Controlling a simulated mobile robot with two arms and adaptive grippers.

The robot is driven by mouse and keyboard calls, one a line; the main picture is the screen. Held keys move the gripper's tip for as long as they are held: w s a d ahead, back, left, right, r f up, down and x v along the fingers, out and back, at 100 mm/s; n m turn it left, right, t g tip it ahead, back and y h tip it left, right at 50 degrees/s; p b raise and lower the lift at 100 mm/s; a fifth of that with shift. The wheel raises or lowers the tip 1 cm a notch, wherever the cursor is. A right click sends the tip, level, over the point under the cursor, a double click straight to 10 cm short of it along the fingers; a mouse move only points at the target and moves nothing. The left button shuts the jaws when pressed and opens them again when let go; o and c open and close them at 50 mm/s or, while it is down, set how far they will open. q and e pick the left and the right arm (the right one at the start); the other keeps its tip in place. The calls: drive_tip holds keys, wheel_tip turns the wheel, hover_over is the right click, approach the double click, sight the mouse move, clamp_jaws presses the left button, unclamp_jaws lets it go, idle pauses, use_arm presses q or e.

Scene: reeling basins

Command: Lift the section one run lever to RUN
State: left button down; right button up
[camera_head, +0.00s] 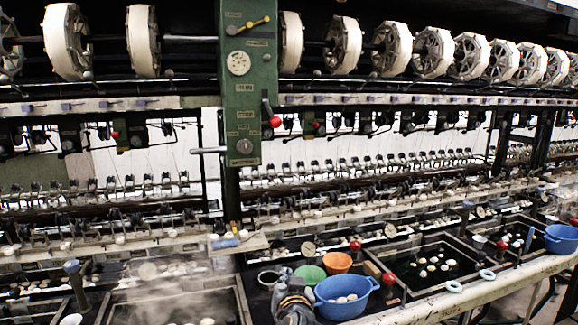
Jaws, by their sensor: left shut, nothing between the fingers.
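A green control panel (249,90) stands upright in the middle of the machine, with small labels too small to read surely. A lever with a red ball knob (275,121) sits on its right side, its dark arm rising up and left from the knob. A yellow lever (248,26) is near the panel's top, and a grey bar (208,151) sticks out left near its bottom. I cannot tell from the labels which is the section one run lever. My left gripper (293,301) is low at the bottom centre, shut and empty, far below the panel and beside the blue bowl. My right gripper is not in view.
A blue bowl (341,307) with white cocoons, a green bowl (310,275) and an orange bowl (337,262) stand by the basins. Another blue bowl (562,239) is at the right. Steam rises over the left basin (172,305). White reels (68,42) line the top.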

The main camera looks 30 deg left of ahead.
use_arm(q)
drive_tip(key=w+a+r+n+t+y, duration=0.1)
drive_tip(key=w+r+y, duration=0.1)
drive_tip(key=r, duration=0.4)
drive_tip(key=w+a+r+n+y, duration=0.1)
drive_tip(key=w+r, duration=0.1)
drive_tip(key=r, duration=0.5)
drive_tip(key=n+t+y, duration=0.1)
drive_tip(key=n+y, duration=0.2)
drive_tip(key=y, duration=0.1)
approach(271, 113)
drive_tip(key=s+d+f, duration=0.3)
drive_tip(key=d+f, duration=0.1)
drive_tip(key=f, duration=0.2)
drive_tip(key=p+x, duration=0.2)
drive_tip(key=x, duration=0.9)
drive_tip(key=shift+w+a+f+m, duration=0.15)
drive_tip(key=shift+a+f+m, duration=0.05)
drive_tip(key=shift+f+m, duration=0.1)
drive_tip(key=shift+r, duration=0.1)
drive_tip(key=shift+r, duration=0.4)
